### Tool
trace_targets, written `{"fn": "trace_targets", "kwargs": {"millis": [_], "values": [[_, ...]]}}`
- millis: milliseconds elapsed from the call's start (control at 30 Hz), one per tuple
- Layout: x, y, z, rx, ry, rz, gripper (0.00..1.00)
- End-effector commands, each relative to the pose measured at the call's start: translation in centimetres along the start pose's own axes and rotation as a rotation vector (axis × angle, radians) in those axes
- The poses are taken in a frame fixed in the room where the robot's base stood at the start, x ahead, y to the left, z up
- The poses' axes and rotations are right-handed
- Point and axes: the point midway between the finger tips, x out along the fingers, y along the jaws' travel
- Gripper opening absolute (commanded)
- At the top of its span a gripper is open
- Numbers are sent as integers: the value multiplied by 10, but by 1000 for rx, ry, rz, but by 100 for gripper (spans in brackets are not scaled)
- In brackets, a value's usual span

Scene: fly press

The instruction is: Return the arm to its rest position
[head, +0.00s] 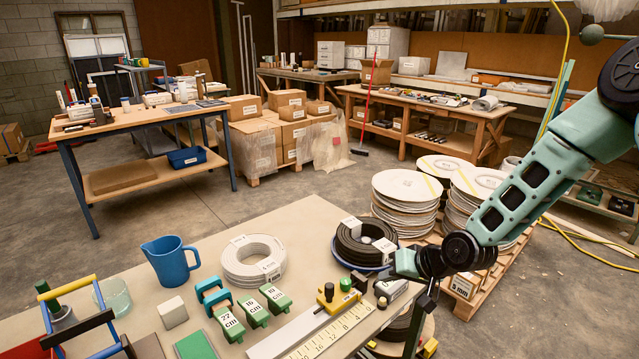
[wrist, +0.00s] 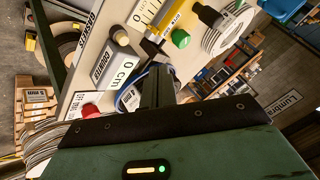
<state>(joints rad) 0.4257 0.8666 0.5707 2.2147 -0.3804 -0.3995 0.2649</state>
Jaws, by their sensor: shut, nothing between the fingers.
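My arm comes in from the right in the head view, teal with dark joints, bent down over the right end of the bench (head: 300,225). My gripper (head: 388,274) is low over that end, beside the dark cable coil (head: 364,243) and the white counter (head: 392,290). In the wrist view its dark fingers (wrist: 158,84) are together with nothing between them. The counter (wrist: 117,62) there reads 0 cm. I cannot tell whether the fingers touch anything. The rest position is not marked in either view.
A measuring rule (head: 325,332), a yellow stop with a green knob (head: 346,284), labelled green blocks (head: 252,311), a white coil (head: 253,260) and a blue jug (head: 171,262) stand left of my gripper. Reel stacks (head: 405,195) stand behind it. Open floor lies beyond.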

Motion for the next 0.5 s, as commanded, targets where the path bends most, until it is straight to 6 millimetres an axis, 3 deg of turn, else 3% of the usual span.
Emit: {"fn": "trace_targets", "kwargs": {"millis": [167, 267, 500], "values": [[-29, -51, 27, -172, -158, 72, 0], [-57, -80, 51, -277, -262, 127, 0], [-139, -138, 113, -482, -472, 230, 0]]}}
